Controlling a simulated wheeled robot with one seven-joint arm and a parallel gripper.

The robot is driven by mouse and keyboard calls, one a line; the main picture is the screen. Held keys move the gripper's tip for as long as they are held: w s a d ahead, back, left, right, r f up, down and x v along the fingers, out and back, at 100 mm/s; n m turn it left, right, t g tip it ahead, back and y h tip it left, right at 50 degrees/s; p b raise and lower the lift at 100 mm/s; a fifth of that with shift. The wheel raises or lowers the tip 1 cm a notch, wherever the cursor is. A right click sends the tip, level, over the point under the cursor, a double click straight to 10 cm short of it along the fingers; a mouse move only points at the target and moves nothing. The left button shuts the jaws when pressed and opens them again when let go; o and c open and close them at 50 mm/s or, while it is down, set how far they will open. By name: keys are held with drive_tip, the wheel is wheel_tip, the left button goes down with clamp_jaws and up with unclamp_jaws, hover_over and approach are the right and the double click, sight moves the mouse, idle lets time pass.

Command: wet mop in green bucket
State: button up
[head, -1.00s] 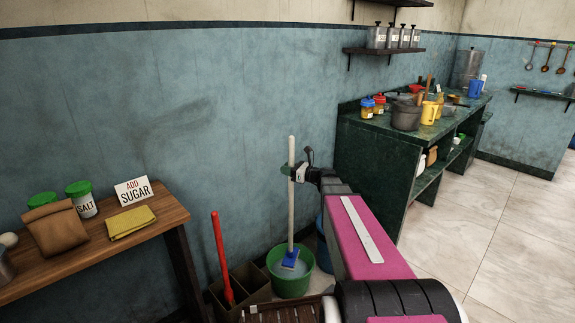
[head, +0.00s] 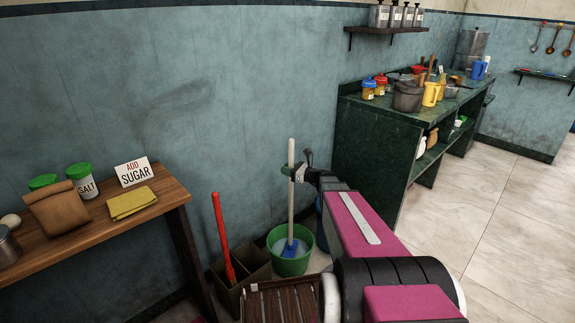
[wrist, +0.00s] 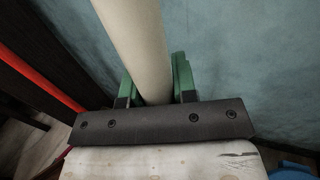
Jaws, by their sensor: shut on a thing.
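The mop has a pale upright handle (head: 291,190) and a blue head (head: 289,248). The head is down inside the green bucket (head: 272,237), low in the pale water. The bucket stands on the floor against the blue wall. My gripper (head: 287,171) is shut on the mop handle near its upper part. In the wrist view the handle (wrist: 135,45) stands between the green fingers of my gripper (wrist: 155,90). The bucket is not visible in the wrist view.
A brown divided box (head: 240,275) with a red-handled tool (head: 221,235) stands left of the bucket. A slatted wooden thing (head: 282,303) is in front. A wooden table (head: 160,205) is at left, a dark green counter (head: 372,150) at right. Open floor lies at right.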

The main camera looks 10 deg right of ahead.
wheel_tip(320, 180, down, 7)
idle(0.7)
drive_tip(key=shift+f, duration=1.65)
idle(1.4)
drive_tip(key=shift+r, duration=0.15)
wheel_tip(320, 180, up, 22)
drive_tip(key=shift+r, duration=0.15)
idle(2.6)
